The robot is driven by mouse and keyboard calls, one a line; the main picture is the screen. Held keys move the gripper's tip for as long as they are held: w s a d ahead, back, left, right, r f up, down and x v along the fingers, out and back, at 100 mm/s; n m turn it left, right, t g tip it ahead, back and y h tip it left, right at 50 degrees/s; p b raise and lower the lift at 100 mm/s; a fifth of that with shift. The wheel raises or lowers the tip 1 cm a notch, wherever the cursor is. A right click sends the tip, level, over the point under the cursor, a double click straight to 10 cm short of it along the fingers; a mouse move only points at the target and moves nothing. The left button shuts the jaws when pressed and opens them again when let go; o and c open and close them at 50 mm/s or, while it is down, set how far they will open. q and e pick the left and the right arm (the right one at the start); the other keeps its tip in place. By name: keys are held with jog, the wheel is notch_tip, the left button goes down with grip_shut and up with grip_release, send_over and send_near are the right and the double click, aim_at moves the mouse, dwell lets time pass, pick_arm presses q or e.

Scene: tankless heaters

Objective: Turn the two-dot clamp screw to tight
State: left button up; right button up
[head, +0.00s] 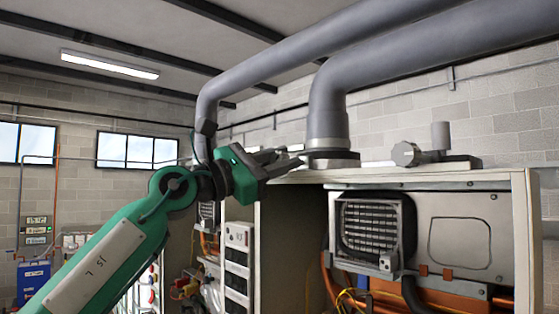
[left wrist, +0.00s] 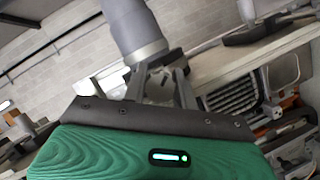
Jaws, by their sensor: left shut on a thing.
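My left gripper (head: 291,158) reaches in from the left at the top of the heater cabinet, beside the dark clamp collar (head: 335,158) at the foot of a thick grey flue pipe (head: 328,110). In the left wrist view, the left gripper (left wrist: 160,82) has its two fingers apart with a small clamp screw between them, at the base of the flue pipe (left wrist: 132,28). It is shut on this small part, which the fingers largely hide. I cannot make out dots or a tight mark on it. My right gripper is in neither view.
The open cabinet (head: 400,178) holds a heater with a black grille (head: 372,228) and pipes. A grey valve-like fitting (head: 408,153) stands on its top to the right. A second large pipe (head: 290,55) crosses overhead. A blue unit (head: 33,278) stands far left.

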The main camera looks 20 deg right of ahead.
pick_arm(q)
jog(key=o, duration=1)
jog(key=shift+r, duration=0.1)
jog(key=shift+n, duration=0.3)
jog(key=shift+n+t, duration=0.8)
jog(key=shift+n, duration=0.6)
jog(key=shift+f+n+t+b, duration=0.1)
jog(key=shift+n+t+b, duration=0.75)
jog(key=shift+n, duration=0.9)
jog(key=shift+f+n+t+b, duration=0.1)
jog(key=shift+n+t+b, duration=0.75)
jog(key=shift+n, duration=0.9)
jog(key=b+v, duration=1)
jog(key=v, duration=0.4)
jog(key=w+a+f+n+t, duration=0.1)
jog(key=w+f+n, duration=0.2)
jog(key=w+f, duration=0.3)
jog(key=w+a+f+n+t+p, duration=0.1)
jog(key=w+a+f+n, duration=0.1)
jog(key=w+f+n, duration=0.2)
jog(key=w+a+f+n+t, duration=0.1)
jog(key=w+a+f+n, duration=0.1)
jog(key=w+f, duration=0.7)
jog(key=shift+w+f+n+y, duration=0.25)
jog(key=shift+f+n+y, duration=0.15)
jog(key=shift+n, duration=0.5)
